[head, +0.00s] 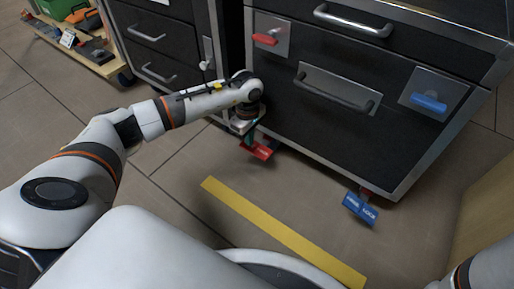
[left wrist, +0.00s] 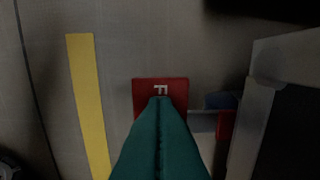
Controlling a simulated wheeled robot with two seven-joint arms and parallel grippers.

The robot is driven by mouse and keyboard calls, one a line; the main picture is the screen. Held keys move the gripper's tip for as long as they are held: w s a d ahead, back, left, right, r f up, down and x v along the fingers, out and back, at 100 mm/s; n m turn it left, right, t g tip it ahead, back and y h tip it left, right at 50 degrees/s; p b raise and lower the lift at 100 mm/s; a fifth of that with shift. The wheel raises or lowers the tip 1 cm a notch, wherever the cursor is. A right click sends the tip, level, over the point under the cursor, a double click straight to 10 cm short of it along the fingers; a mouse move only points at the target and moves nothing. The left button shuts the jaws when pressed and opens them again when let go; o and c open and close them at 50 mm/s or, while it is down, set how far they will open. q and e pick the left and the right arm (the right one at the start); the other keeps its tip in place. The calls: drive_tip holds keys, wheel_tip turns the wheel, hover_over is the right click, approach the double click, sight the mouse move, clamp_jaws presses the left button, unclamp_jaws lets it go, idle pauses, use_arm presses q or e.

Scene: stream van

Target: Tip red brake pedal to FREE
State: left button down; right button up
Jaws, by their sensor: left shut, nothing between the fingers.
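The red brake pedal (head: 262,151) sticks out low at the bottom front edge of the dark cabinet (head: 300,125), just above the floor. In the left wrist view its red plate (left wrist: 146,90) shows a pale letter like an F, with the rest of the lettering hidden behind my fingers. My left gripper (head: 248,138) is shut and empty, with its teal fingers (left wrist: 160,102) overlapping the pedal plate. I cannot tell whether the fingertips touch it. My right gripper is out of view.
A blue pedal (head: 360,208) sits under the cabinet's right end. A red handle (head: 265,39) and a blue handle (head: 429,103) are on the cabinet front. A yellow floor strip (head: 280,231) lies before it, with clear floor around. A second cabinet (head: 165,45) stands left.

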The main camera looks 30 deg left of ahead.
use_arm(q)
drive_tip(key=shift+f, duration=0.15)
wheel_tip(320, 180, up, 7)
drive_tip(key=p, duration=0.6)
drive_tip(key=shift+d, duration=0.1)
idle(0.6)
